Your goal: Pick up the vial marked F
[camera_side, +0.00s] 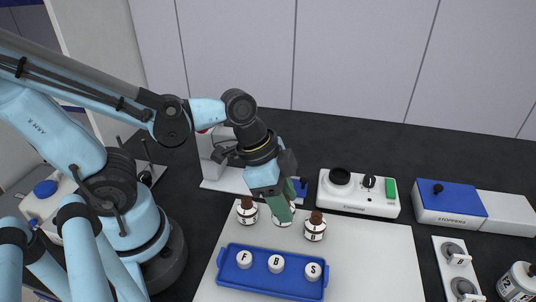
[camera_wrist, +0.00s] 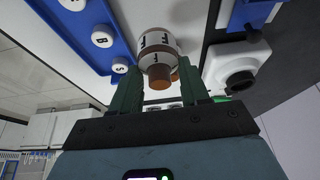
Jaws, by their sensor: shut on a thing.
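The vial marked F (camera_wrist: 160,43) has a white label with dark F letters and a brown cap. In the wrist view it sits between the two green fingers of my gripper (camera_wrist: 157,84), which is shut on it. In the side view my gripper (camera_side: 279,208) points down over the middle of a row of vials, and the held vial (camera_side: 284,221) is mostly hidden by the fingers. I cannot tell whether its base touches the white board (camera_side: 370,262). A brown-capped vial (camera_side: 247,213) stands close on the left and another (camera_side: 314,229) close on the right.
A blue tray (camera_side: 235,287) with round white pieces marked F, B and S lies in front of the vials. A white device (camera_side: 358,205) with a black knob and green panel stands behind right. A blue-topped stoppers box (camera_side: 448,200) is farther right. The board's right part is clear.

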